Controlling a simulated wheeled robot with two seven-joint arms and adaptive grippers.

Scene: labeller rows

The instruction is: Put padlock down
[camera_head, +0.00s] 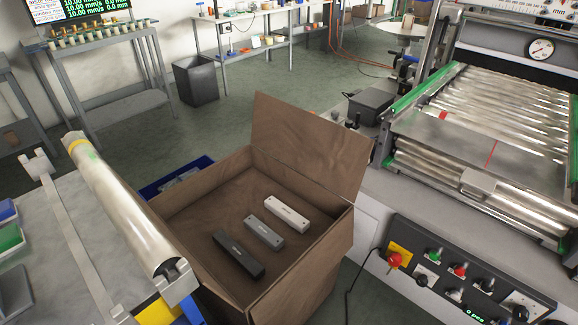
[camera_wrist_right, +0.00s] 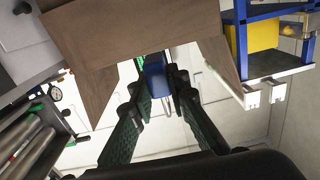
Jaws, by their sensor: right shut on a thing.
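My right gripper (camera_wrist_right: 162,88) shows only in the right wrist view, its dark green fingers reaching up to the middle of the picture. It is shut on a small blue body, which I take for the padlock (camera_wrist_right: 154,76); the fingers hide part of it. The cardboard box (camera_wrist_right: 120,40) lies behind the fingertips in that view. Whether the padlock touches anything else I cannot tell. In the head view neither gripper nor the padlock shows. My left gripper is in neither view.
In the head view the open cardboard box (camera_head: 313,148) holds a black bar (camera_head: 238,255), a grey bar (camera_head: 264,232) and a white bar (camera_head: 288,214). A roller machine (camera_head: 480,135) with a control panel (camera_head: 460,280) stands right. A metal roller (camera_head: 120,205) is left.

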